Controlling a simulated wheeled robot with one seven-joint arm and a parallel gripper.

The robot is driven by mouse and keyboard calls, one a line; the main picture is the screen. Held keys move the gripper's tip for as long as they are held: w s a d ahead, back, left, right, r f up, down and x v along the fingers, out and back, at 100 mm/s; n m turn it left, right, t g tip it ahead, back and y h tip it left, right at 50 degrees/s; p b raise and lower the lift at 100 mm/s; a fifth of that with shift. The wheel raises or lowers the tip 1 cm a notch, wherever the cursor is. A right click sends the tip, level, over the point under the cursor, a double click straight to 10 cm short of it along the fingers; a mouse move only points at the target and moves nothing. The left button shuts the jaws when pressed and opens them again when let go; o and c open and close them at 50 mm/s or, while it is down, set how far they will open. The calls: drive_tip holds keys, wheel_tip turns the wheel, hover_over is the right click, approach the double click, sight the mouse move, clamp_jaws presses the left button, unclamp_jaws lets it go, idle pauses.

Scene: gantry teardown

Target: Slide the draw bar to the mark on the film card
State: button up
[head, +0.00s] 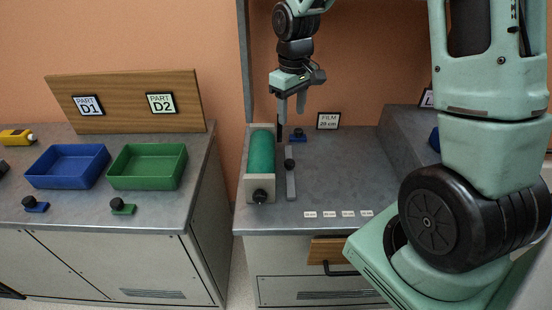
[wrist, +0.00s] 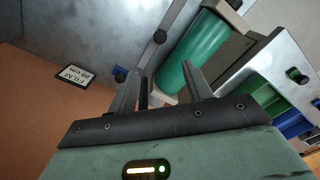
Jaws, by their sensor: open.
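The draw bar (head: 291,185) is a narrow grey bar with a black knob (head: 289,164). It lies on the grey bench just right of the green film roll (head: 261,153). In the wrist view the knob (wrist: 160,37) shows beyond my fingers. The film card (head: 328,121) stands at the back of the bench and seems to read 20 cm; it also shows in the wrist view (wrist: 74,76). Several small white mark labels (head: 329,214) run along the front edge, too small to read surely. My gripper (head: 292,116) is open and empty, pointing down above the bench, behind the knob.
A small blue piece with a black knob (head: 298,136) sits at the back of the bench, near my fingers. The roll's holder (head: 260,190) stands left of the bar. The bench right of the bar is clear. A wooden drawer (head: 326,251) sticks out below.

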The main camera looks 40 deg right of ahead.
sight(290, 162)
wheel_tip(290, 162, down, 17)
drive_tip(key=shift+p, duration=0.3)
idle(0.3)
clamp_jaws()
drive_tip(key=s+d, duration=0.2)
drive_tip(key=s+d+p, duration=0.1)
drive_tip(key=d, duration=0.2)
drive_tip(key=s+d, duration=0.2)
drive_tip(key=d, duration=0.1)
drive_tip(key=shift+s+d, duration=0.15)
drive_tip(key=shift+s, duration=0.2)
unclamp_jaws()
drive_tip(key=shift+r, duration=0.15)
wheel_tip(290, 162, up, 17)
drive_tip(key=shift+r, duration=0.1)
idle(0.3)
